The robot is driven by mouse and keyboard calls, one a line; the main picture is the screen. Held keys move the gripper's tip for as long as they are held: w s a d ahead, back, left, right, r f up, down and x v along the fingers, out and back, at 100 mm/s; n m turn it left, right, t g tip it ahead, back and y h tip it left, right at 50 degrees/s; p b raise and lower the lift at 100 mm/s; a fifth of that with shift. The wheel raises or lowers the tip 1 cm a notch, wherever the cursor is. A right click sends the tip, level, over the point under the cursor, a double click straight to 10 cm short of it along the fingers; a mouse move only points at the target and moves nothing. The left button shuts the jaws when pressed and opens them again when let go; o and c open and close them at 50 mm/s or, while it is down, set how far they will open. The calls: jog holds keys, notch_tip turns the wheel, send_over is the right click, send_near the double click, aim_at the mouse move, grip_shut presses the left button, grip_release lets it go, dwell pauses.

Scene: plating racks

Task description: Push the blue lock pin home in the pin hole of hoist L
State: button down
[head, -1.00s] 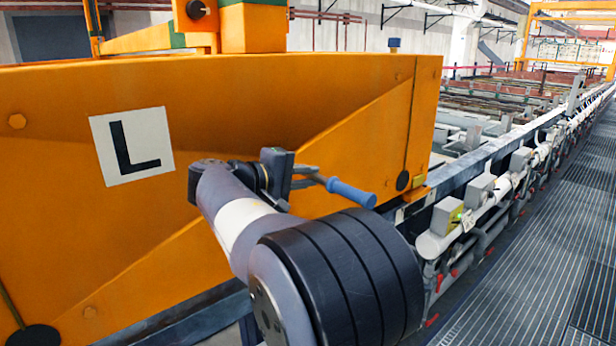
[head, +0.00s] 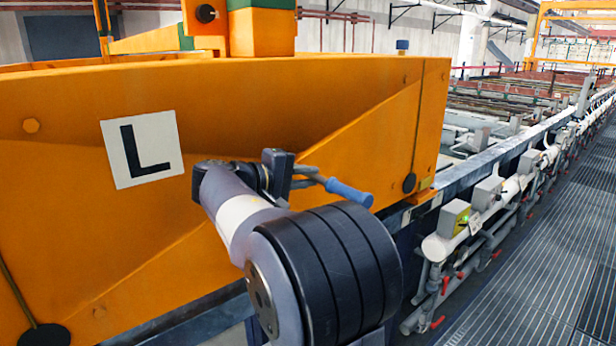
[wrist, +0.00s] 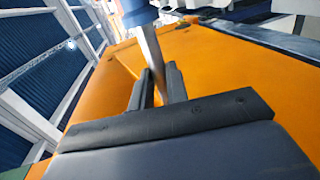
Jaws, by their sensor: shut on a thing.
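Hoist L is the large orange body (head: 270,110) with a white L plate (head: 141,149) on its side. My gripper (head: 318,178) is in front of the hoist's side, below and left of that peg. It is shut on the grey shaft of a blue-handled bar (head: 349,192). In the wrist view the grey shaft (wrist: 152,48) shows between the fingers (wrist: 160,85), its blue part at the top edge.
A rail (head: 490,170) with grey pipes and valve boxes (head: 453,217) runs along the right of the hoist. A grated walkway (head: 540,250) lies clear at the right. An orange frame (head: 258,60) rises from the hoist top at the left.

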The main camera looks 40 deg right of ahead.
jog(key=shift+w+a+r+p, duration=0.1)
jog(key=shift+w+p, duration=0.55)
jog(key=shift+w, duration=0.6)
jog(key=shift+w+a+p, duration=0.1)
jog(key=shift+w+p, duration=0.5)
jog(key=shift+w, duration=0.6)
jog(key=c, duration=1.3)
grip_release()
jog(key=b+v, duration=0.3)
jog(key=v, duration=0.7)
jog(key=shift+a, duration=0.4)
jog(key=shift+s, duration=0.1)
